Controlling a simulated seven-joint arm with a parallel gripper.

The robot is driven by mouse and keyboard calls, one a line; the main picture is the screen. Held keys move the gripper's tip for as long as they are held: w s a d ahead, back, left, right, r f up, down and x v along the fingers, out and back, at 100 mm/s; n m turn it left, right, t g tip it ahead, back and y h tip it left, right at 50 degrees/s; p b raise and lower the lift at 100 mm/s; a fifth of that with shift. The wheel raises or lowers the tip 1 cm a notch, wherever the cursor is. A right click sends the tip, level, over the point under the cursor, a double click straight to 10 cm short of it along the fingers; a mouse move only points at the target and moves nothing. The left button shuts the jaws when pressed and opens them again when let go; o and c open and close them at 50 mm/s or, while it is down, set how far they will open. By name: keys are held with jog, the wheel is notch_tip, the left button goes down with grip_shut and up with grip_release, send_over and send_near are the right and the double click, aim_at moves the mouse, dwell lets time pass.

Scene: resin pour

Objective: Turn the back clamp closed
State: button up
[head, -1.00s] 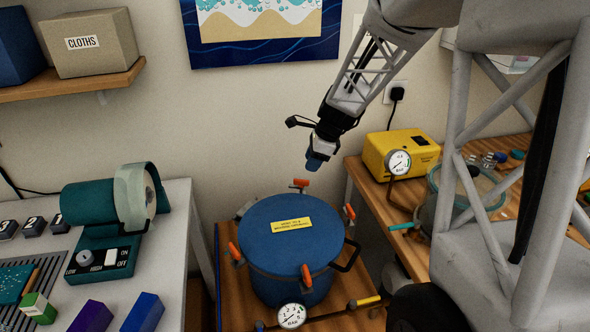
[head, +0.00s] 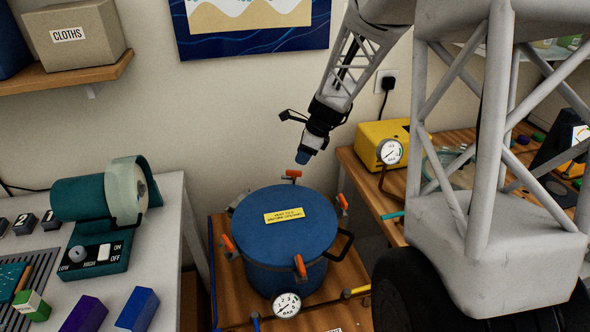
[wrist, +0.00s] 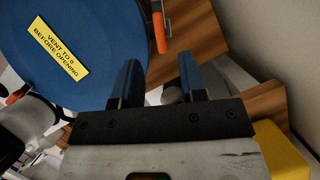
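The blue pressure pot (head: 280,235) stands with its lid on, and orange-handled clamps sit around the rim. The back clamp (head: 292,174) is at the far edge of the lid, its orange handle small in the head view. My gripper (head: 302,158) is just above and slightly right of it, pointing down. In the wrist view an orange handle, apparently the back clamp (wrist: 159,33), lies beyond the fingertips, roughly in line with the gap. My gripper (wrist: 158,66) has its two blue fingers apart with nothing held. I cannot tell any contact with the clamp.
The right clamp (head: 343,203), left clamp (head: 228,243) and front clamp (head: 300,266) ring the lid. A black pot handle (head: 346,246) sticks out right. A gauge (head: 287,305) is in front. A yellow box (head: 380,142) stands right. The wall (head: 230,130) is close behind.

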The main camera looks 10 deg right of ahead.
aim_at(294, 171)
jog(key=shift+x, duration=3.4)
jog(key=shift+c, duration=0.3)
grip_shut()
